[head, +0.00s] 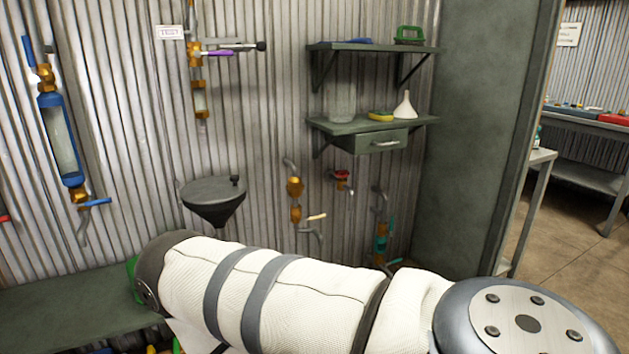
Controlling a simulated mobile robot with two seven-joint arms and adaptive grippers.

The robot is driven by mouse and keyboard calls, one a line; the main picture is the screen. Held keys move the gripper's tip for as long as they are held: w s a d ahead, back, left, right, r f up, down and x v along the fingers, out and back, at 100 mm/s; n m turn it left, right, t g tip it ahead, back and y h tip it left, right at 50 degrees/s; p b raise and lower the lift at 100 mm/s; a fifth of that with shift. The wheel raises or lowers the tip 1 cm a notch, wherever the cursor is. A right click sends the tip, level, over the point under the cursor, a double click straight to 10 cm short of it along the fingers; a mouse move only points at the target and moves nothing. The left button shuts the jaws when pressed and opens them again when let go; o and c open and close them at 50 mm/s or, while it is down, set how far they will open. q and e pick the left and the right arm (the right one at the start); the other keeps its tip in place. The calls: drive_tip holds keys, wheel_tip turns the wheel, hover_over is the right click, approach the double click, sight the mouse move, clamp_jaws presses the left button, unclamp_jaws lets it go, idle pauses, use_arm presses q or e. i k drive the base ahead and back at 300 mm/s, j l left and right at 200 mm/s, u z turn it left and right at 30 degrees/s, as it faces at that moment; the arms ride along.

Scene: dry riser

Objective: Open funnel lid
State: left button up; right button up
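A dark grey funnel (215,214) is mounted on the corrugated wall, left of centre in the head view. Its flat round lid (212,190) lies shut over the mouth, with a small dark knob (235,181) at its right edge. Neither of my grippers shows. A white-sleeved arm link of mine crosses the bottom of the view, in front of and below the funnel, with no visible contact with it.
A blue-framed sight glass (62,140) with brass fittings is on the wall at left. Brass valves (295,188) sit right of the funnel. Two shelves (375,124) hold a jar, a white funnel and small items. A green bench (75,300) is at lower left.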

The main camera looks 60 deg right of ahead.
sight(211, 190)
drive_tip(key=z, duration=1.4)
